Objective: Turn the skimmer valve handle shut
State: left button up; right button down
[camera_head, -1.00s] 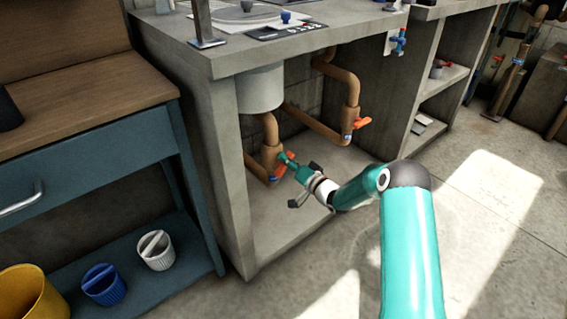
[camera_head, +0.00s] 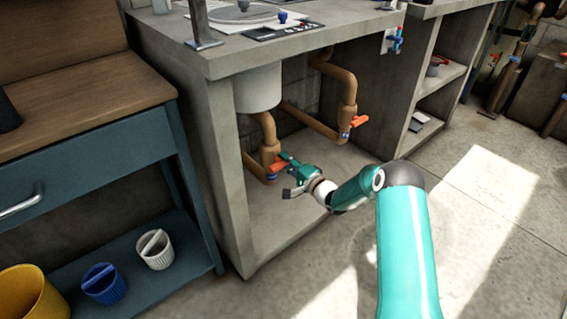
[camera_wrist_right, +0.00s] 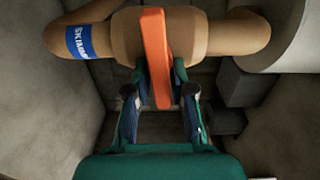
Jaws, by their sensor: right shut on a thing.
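The skimmer valve handle is an orange lever (camera_wrist_right: 157,60) on a tan pipe (camera_wrist_right: 215,37) with a blue label (camera_wrist_right: 80,41) reading "SKIMM". In the right wrist view it runs nearly lengthwise along the view, its near end between my fingers. The handle (camera_head: 278,166) also shows in the head view, on the lower left pipe under the counter. My right gripper (camera_head: 285,163) is at this handle; in the wrist view the gripper (camera_wrist_right: 160,90) is shut on the lever's near end. My left gripper is not in view.
A second orange-handled valve (camera_head: 357,121) sits on the pipe to the right. A concrete counter (camera_head: 240,58) covers the bay, with a side wall (camera_head: 222,165) at left. Buckets (camera_head: 104,284) stand on the low shelf at left. The floor at right is clear.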

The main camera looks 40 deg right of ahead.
jog(key=shift+a+f, duration=0.1)
jog(key=shift+f, duration=0.2)
dwell(0.4)
jog(key=c, duration=1)
grip_release()
jog(key=shift+c, duration=0.2)
jog(key=shift+r, duration=0.1)
jog(key=s+d, duration=0.1)
jog(key=s, duration=1.1)
